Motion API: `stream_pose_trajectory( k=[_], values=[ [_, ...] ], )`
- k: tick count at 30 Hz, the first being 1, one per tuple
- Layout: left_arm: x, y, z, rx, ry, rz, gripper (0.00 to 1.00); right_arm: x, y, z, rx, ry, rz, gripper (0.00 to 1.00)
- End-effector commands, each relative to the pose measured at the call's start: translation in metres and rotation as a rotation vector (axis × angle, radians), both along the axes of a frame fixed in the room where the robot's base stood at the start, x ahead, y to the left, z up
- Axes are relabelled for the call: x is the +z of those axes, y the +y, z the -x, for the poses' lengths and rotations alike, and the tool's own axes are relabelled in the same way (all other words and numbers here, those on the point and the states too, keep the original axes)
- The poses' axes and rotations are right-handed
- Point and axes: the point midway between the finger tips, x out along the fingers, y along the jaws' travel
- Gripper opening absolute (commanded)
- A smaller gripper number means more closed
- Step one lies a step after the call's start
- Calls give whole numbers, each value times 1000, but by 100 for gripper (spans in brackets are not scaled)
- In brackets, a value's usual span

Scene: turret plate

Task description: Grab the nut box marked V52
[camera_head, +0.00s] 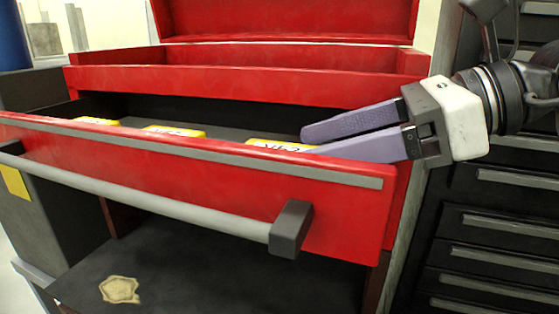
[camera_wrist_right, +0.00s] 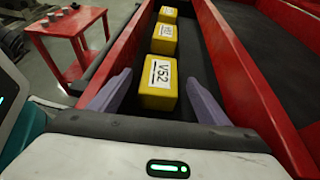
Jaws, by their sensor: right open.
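The nut box marked V52 (camera_wrist_right: 158,82) is yellow with a white label. It lies in the open red drawer, nearest my right gripper in the right wrist view. In the head view only the top of a yellow box (camera_head: 280,145) shows above the drawer front, at the gripper's fingertips. My right gripper (camera_head: 308,141) is open, with its purple fingers reaching into the drawer. In the right wrist view the fingers (camera_wrist_right: 155,98) are on either side of the V52 box, with a gap to its right. My left gripper is in neither view.
Two more yellow boxes, a middle one (camera_wrist_right: 164,38) and a far one (camera_wrist_right: 168,14), stand in line beyond V52. The red drawer front (camera_head: 200,165) and its grey handle (camera_head: 150,208) bound the near side. A red side table (camera_wrist_right: 70,40) stands outside.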

Motion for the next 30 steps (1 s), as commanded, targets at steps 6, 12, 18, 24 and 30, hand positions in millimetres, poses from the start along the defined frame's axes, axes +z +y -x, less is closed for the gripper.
stream_pose_trajectory(
  k=[6, 12, 18, 24, 30],
  values=[
    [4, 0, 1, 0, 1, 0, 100, -7, 18, -5, 1, 0, -1, 70],
    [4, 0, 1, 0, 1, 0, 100, -8, 19, -5, 0, 0, -1, 70],
    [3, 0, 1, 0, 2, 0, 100, -8, 18, -5, 0, 0, -1, 38],
    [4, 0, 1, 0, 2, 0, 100, -6, 18, -5, -1, -3, -4, 15],
    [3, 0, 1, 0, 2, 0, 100, -5, 18, -5, -1, -4, -4, 15]
  ],
)
